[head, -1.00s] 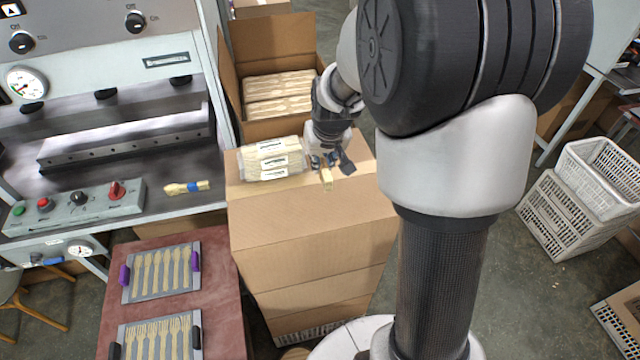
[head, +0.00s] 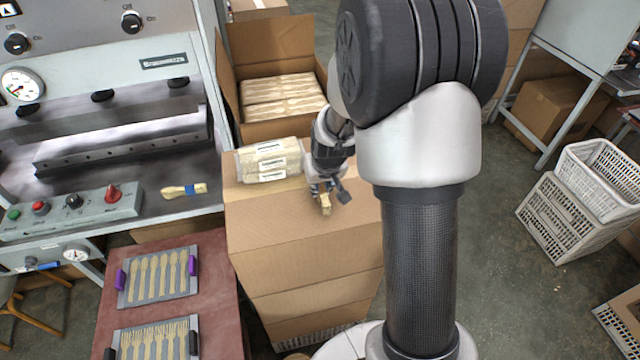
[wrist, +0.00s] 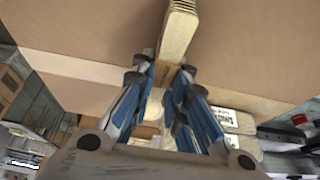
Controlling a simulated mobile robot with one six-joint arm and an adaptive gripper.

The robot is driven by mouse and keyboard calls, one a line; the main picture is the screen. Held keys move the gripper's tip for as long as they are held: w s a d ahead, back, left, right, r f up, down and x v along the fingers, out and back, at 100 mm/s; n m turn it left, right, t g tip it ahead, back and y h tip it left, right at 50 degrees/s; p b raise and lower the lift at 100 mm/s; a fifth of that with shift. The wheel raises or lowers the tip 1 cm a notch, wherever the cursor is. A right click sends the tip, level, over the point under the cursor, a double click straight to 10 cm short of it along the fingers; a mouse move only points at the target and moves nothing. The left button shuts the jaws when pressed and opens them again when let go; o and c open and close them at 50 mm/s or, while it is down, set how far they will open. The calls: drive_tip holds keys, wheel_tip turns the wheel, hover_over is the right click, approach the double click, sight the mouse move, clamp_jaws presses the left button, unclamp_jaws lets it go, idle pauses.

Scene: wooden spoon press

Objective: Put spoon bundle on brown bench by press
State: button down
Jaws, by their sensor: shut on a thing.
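My gripper (head: 322,188) is shut on a spoon bundle (head: 325,207), a short stack of pale wooden pieces. It holds the bundle over the top of the cardboard box stack (head: 290,215); I cannot tell whether they touch. In the wrist view the blue fingers (wrist: 165,78) pinch the bundle (wrist: 179,32), whose far end points away from me. The brown bench (head: 217,295) is at lower left, in front of the press (head: 110,130). Another bundle with a blue band (head: 184,190) lies on the press table.
Two trays of wooden cutlery (head: 160,278) (head: 155,340) take up much of the bench; a strip at its right is bare. Wrapped packs (head: 270,160) lie on the boxes, left of my gripper. An open carton (head: 285,45) stands behind. White crates (head: 600,180) are at right.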

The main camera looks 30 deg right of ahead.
drive_tip(key=shift+f, duration=0.3)
drive_tip(key=c, duration=1.6)
unclamp_jaws()
drive_tip(key=shift+r, duration=0.1)
